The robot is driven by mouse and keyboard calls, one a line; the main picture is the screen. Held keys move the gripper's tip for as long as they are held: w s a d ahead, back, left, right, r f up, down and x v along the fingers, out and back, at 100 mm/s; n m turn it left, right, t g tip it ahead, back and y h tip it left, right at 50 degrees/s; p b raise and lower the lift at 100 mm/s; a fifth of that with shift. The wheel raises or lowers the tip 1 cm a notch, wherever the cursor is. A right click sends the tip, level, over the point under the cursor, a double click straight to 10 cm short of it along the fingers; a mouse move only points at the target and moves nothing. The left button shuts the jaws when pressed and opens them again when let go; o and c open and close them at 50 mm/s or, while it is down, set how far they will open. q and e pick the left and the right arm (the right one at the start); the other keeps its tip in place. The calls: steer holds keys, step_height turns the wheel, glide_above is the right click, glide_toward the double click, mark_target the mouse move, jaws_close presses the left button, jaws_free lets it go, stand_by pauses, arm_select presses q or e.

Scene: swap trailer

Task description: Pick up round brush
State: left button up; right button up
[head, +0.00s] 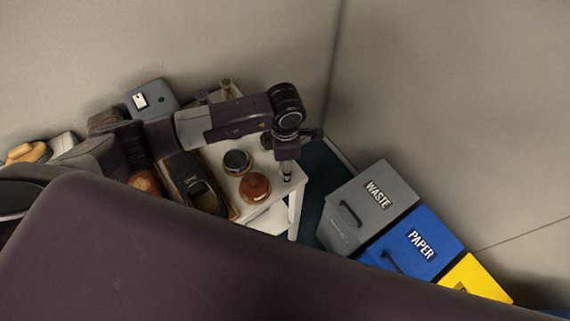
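A white table (281,205) stands against the wall. Near its right end sit a reddish-brown round object (255,187) with a knob-like top and a dark round object (237,161) with a light rim. Either may be the round brush; I cannot tell which. My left arm reaches in from the left across the table. My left gripper (287,173) points down over the table's right corner, to the right of both round objects and apart from them in the picture. Its fingers are too small to read. My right gripper is out of view.
A tray (234,212) with dark shoe-like items is left of the round objects. A grey case (151,98) and a tan shoe (27,152) lie farther left. Grey waste (370,205), blue paper (412,243) and yellow (474,278) bins stand right. A large purple surface of mine blocks the bottom.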

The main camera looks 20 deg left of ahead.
arm_select(q)
steer(key=shift+c, duration=0.6)
steer(key=c, duration=1)
step_height(320, 180, up, 20)
steer(key=b, duration=0.3)
steer(key=shift+o, duration=1.4)
steer(key=shift+c, duration=1.4)
